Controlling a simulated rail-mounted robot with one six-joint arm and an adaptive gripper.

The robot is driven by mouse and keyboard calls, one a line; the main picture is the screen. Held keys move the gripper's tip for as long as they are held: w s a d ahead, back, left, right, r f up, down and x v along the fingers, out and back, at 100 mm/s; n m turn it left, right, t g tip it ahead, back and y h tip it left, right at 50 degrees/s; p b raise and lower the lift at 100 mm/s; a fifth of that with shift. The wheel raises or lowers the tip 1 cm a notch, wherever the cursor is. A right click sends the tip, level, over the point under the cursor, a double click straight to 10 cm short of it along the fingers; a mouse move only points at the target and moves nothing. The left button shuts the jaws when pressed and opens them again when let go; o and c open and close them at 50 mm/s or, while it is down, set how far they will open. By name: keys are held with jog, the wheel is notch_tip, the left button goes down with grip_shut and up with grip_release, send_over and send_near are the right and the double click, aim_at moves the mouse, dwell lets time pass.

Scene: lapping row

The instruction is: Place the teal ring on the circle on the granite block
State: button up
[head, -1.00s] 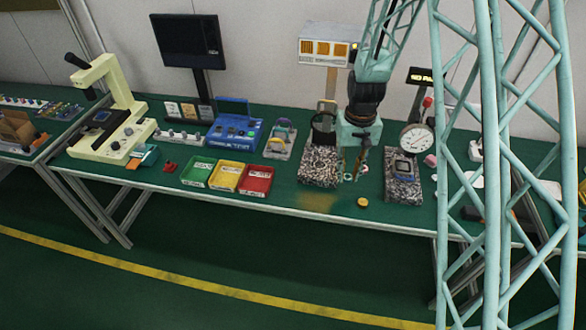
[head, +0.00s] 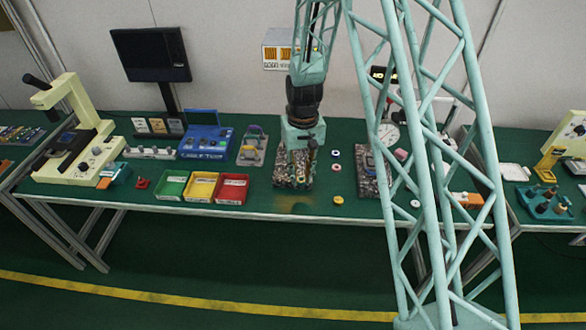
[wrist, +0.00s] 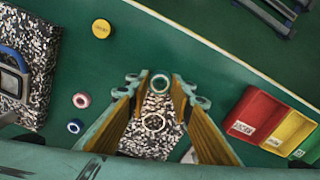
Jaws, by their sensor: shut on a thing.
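The teal ring (wrist: 160,83) shows between my fingertips in the wrist view. My gripper (wrist: 159,88) is shut on it. The speckled granite block (wrist: 137,143) is below, with a pale circle outline (wrist: 153,122) on its top. In this view the ring appears apart from the circle, toward the block's upper edge. In the head view my gripper (head: 299,163) hangs over the granite block (head: 281,173); the held ring cannot be made out there. I cannot tell the exact gap between ring and block.
A pink ring (wrist: 81,100) and a blue ring (wrist: 74,126) lie on the green table beside the block. A yellow disc (wrist: 101,28) lies near the front edge. Red (head: 232,188) and yellow (head: 203,187) bins stand left. Another granite block (head: 367,183) stands right.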

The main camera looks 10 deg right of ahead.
jog(key=m, duration=0.1)
jog(key=s+m, duration=0.1)
jog(key=m, duration=0.3)
jog(key=shift+s+d+r+b, duration=0.15)
jog(key=shift+r+b, duration=0.1)
jog(key=shift+b, duration=0.1)
jog(key=s+m, duration=0.1)
jog(key=m, duration=0.4)
jog(key=s+r+m+b, duration=0.1)
jog(key=m, duration=0.4)
jog(key=s+m, duration=0.2)
jog(key=m, duration=0.3)
jog(key=shift+d+r+b, duration=0.35)
jog(key=shift+d+r, duration=0.05)
jog(key=w, duration=0.5)
jog(key=w+f, duration=0.1)
jog(key=w, duration=0.4)
jog(key=w+a+b, duration=0.1)
jog(key=w, duration=0.4)
jog(key=shift+f, duration=0.2)
